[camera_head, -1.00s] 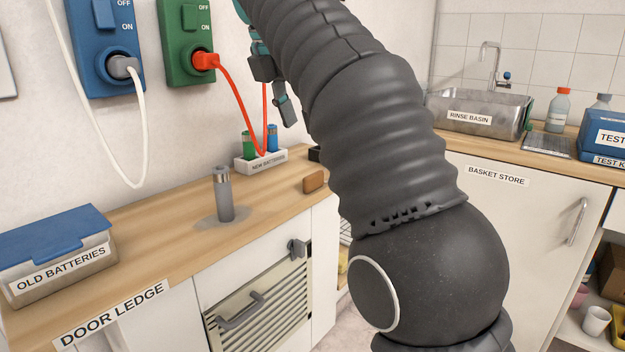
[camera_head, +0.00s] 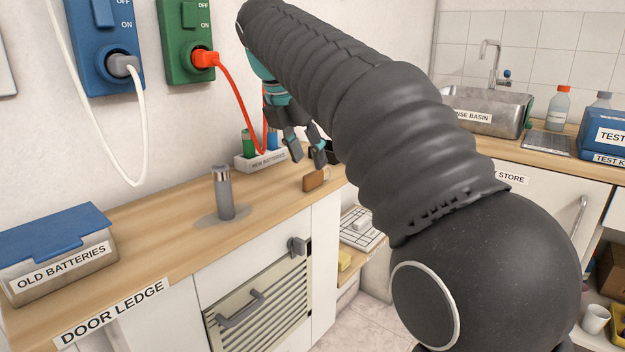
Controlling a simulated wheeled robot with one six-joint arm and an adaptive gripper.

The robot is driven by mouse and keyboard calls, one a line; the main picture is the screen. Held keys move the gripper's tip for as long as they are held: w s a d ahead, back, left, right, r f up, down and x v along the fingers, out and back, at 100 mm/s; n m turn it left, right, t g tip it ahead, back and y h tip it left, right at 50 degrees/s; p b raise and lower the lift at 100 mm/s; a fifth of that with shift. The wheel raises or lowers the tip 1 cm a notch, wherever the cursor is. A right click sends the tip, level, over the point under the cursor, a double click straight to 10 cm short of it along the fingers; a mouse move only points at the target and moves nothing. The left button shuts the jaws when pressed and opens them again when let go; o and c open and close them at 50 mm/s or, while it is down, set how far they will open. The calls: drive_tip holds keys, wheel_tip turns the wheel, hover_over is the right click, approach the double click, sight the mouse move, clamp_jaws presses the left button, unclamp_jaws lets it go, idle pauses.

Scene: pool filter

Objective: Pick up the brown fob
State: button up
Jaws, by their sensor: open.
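The brown fob (camera_head: 314,181) is a small brown block with a thin loop at its upper right. It lies near the right end of the wooden door ledge, close to the front edge. My gripper (camera_head: 305,163) is open and empty, with dark fingers and teal joints. It hangs just above and behind the fob, apart from it as far as I can tell. My arm hides part of the gripper and the ledge's far right end.
The new batteries holder (camera_head: 258,160) stands close behind my gripper, with the red cable (camera_head: 243,108) hanging near it. A grey cylinder (camera_head: 223,192) stands in a wet patch left of the fob. The old batteries box (camera_head: 58,255) is at the far left.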

sight(314, 171)
drive_tip(key=shift+w+b+x, duration=0.15)
drive_tip(key=shift+b+x, duration=0.2)
drive_tip(key=shift+x, duration=1)
drive_tip(key=shift+w+b+x, duration=0.1)
drive_tip(key=shift+b+x, duration=0.25)
drive_tip(key=shift+x, duration=1)
drive_tip(key=shift+r, duration=0.1)
clamp_jaws()
